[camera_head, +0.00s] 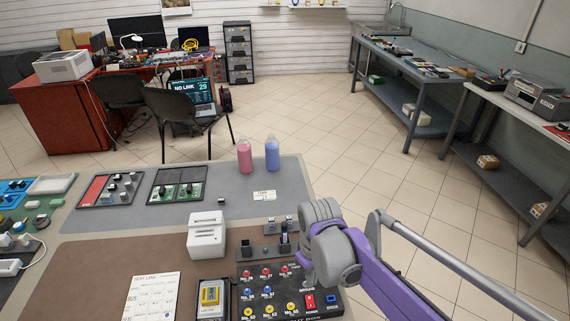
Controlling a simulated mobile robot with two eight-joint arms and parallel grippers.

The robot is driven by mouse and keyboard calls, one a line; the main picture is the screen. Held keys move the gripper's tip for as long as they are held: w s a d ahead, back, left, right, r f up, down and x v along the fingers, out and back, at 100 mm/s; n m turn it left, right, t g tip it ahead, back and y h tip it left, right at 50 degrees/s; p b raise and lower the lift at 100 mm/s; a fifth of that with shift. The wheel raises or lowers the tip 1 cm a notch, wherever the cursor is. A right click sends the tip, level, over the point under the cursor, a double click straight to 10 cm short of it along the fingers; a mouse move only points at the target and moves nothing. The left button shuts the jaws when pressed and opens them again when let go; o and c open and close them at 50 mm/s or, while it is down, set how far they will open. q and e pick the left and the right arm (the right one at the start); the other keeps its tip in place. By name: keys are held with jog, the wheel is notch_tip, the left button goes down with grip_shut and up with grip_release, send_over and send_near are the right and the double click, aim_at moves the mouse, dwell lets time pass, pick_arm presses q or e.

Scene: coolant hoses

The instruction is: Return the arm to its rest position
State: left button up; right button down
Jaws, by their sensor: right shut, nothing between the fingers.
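My right arm (372,271), purple and grey, comes in from the lower right over the right part of the bench. My right gripper (307,264) is shut and empty, close to the small dark connector block (268,249) and above the right side of the black control panel (268,290). The arm's own grey joints partly hide it, and whether it touches anything cannot be told. My left gripper is not in view. A pink bottle (244,156) and a blue bottle (272,155) stand upright at the bench's back edge, apart from the gripper.
A white box (206,235), a yellow-faced meter (211,298) and a printed sheet (151,298) lie left of the panel. Boards with switches (110,190) fill the left. The grey mat (225,183) is mostly clear at the back. Open floor (420,215) lies right of the bench.

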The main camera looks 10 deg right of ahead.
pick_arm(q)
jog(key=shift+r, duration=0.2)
pick_arm(e)
jog(key=s+d+f+m+t, duration=0.1)
jog(key=s+d+m+t, duration=0.1)
jog(key=s, duration=0.5)
jog(key=s+d+f+m+t, duration=0.1)
jog(key=s+d+m+t, duration=0.2)
jog(key=s, duration=0.4)
jog(key=shift+d+m, duration=0.7)
jog(key=shift+d, duration=0.15)
